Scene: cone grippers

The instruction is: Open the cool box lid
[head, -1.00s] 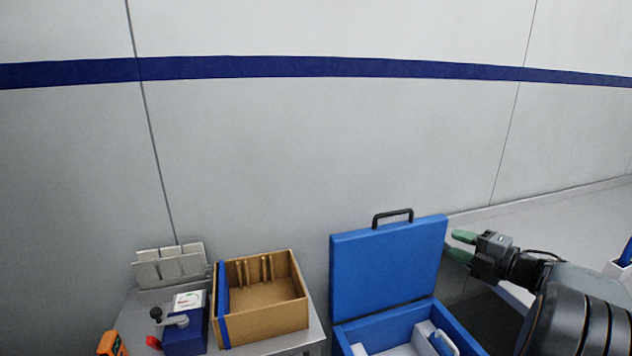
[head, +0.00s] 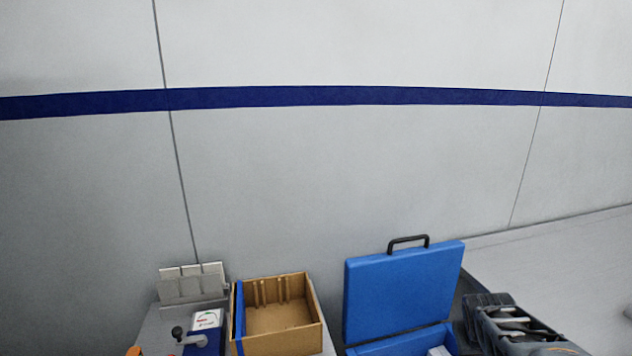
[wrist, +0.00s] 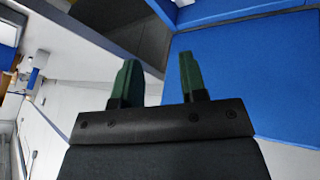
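The blue cool box (head: 400,344) is at the bottom of the head view, cut off by the frame edge. Its blue lid (head: 403,290) stands upright at the back, open, with a black handle (head: 408,242) on its top edge. The lid seems to be the large blue panel (wrist: 265,70) at the right of the wrist view. My gripper (wrist: 157,78) shows in the wrist view with its two green fingers apart and nothing between them. It is beside the blue panel; whether it touches is not clear. In the head view my arm hides the gripper.
A cardboard box (head: 318,322) with a blue strip and dividers stands left of the cool box on a grey table. Further left are a blue device with a gauge (head: 207,319) and a grey slotted rack (head: 192,284). A wall stands behind; floor is clear at right.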

